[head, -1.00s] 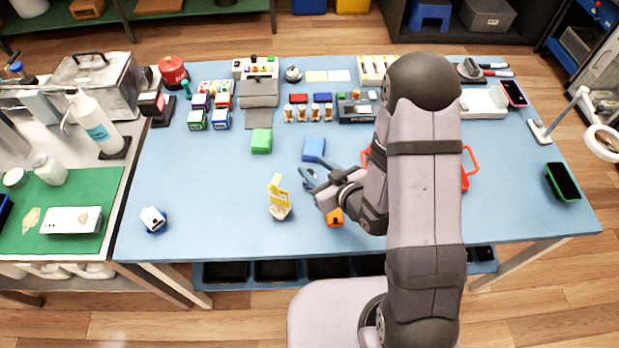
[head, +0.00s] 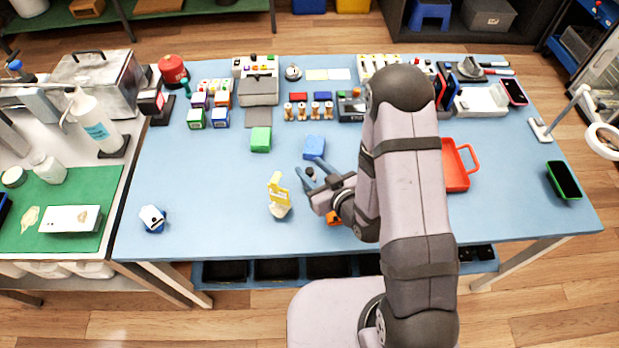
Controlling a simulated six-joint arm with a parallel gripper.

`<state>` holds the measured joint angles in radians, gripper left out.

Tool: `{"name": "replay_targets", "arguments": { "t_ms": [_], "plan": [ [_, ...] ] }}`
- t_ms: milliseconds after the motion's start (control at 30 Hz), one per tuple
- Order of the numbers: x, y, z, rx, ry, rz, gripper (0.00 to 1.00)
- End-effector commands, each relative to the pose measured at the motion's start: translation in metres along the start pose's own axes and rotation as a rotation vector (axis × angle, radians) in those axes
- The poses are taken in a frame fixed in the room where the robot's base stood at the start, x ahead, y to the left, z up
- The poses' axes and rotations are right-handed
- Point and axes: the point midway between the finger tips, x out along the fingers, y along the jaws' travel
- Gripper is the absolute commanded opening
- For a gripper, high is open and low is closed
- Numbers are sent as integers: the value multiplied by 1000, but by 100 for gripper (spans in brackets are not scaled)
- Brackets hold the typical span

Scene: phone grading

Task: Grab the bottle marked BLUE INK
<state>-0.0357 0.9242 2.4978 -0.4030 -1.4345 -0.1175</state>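No label reading BLUE INK is legible at this size. A small box with blue sides and a white top (head: 221,118) stands at the front right of a cluster of coloured boxes at the back left. A small blue and white item (head: 153,219) stands alone near the front left; I cannot tell whether it is a bottle. My gripper (head: 311,175) is over the middle of the table, its two blue fingers apart. I see nothing held between them. It is well to the right of both blue and white items.
A blue block (head: 314,142) lies just beyond my gripper. A yellow stand (head: 278,195) is to its left, and an orange item (head: 334,218) is partly hidden below it. A green block (head: 261,139) and a red tray (head: 457,175) are nearby. The table's left middle is clear.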

Motion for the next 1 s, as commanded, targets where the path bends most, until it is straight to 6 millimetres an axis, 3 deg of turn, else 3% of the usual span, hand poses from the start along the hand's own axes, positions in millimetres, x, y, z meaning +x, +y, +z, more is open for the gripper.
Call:
{"name": "replay_targets", "arguments": {
  "t_ms": [500,800,833,1000],
  "plan": [
    [47,-5,2,-1,0,0,39],
    [50,-4,3,-1,0,0,39],
    [50,-4,3,-1,0,0,37],
    [50,-4,3,-1,0,0,0]
  ]
}}
